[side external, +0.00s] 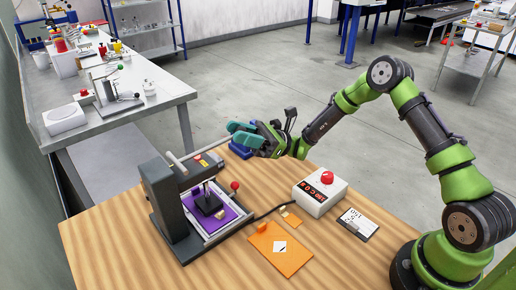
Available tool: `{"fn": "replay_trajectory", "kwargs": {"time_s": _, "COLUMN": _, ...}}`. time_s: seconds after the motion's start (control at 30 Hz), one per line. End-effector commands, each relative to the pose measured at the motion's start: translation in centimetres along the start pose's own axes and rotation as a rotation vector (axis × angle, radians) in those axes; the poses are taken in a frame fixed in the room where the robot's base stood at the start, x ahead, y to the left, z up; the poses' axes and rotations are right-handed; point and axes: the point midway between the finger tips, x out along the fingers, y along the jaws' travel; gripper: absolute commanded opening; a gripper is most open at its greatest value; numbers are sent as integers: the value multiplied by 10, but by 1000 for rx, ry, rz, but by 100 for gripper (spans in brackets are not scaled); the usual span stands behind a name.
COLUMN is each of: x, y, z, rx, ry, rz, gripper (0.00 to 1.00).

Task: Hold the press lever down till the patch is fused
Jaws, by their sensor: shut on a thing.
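The dark grey press (166,203) stands on the wooden table, left of the middle. Its lever, a pale bar (200,151), runs from the top of the press out to the right. My gripper (243,134) has teal fingertips and is shut on the lever's far right end; the fingers hide the exact contact. A dark press head (207,201) is over the purple bed (224,216). I cannot tell whether it touches the bed. A small tan piece shows on the bed by the head. A white patch (280,247) lies on an orange sheet (283,262) in front.
A white control box (318,199) with a red button and lit display stands right of the press, cabled toward it. A card (357,223) lies to its right. A red ball knob (235,186) rises beside the bed. A blue item (240,151) is below my gripper.

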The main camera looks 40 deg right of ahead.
Motion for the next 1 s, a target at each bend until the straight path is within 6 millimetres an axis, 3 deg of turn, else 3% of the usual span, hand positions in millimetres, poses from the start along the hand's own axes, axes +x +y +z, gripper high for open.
{"fn": "replay_trajectory", "kwargs": {"time_s": 0.1, "x": -2, "y": 0, "z": -2, "rx": -2, "ry": 8, "rz": 0, "gripper": 0}}
{"fn": "replay_trajectory", "kwargs": {"time_s": 0.13, "x": -2, "y": 0, "z": -2, "rx": -2, "ry": 8, "rz": 0, "gripper": 35}}
{"fn": "replay_trajectory", "kwargs": {"time_s": 0.27, "x": -1, "y": 0, "z": -2, "rx": -1, "ry": 6, "rz": 0, "gripper": 55}}
{"fn": "replay_trajectory", "kwargs": {"time_s": 0.67, "x": -7, "y": -1, "z": -1, "rx": -1, "ry": 3, "rz": -3, "gripper": 56}}
{"fn": "replay_trajectory", "kwargs": {"time_s": 0.77, "x": -21, "y": -1, "z": -1, "rx": -2, "ry": 3, "rz": -5, "gripper": 56}}
{"fn": "replay_trajectory", "kwargs": {"time_s": 1.0, "x": -78, "y": -1, "z": 0, "rx": -1, "ry": 1, "rz": -8, "gripper": 56}}
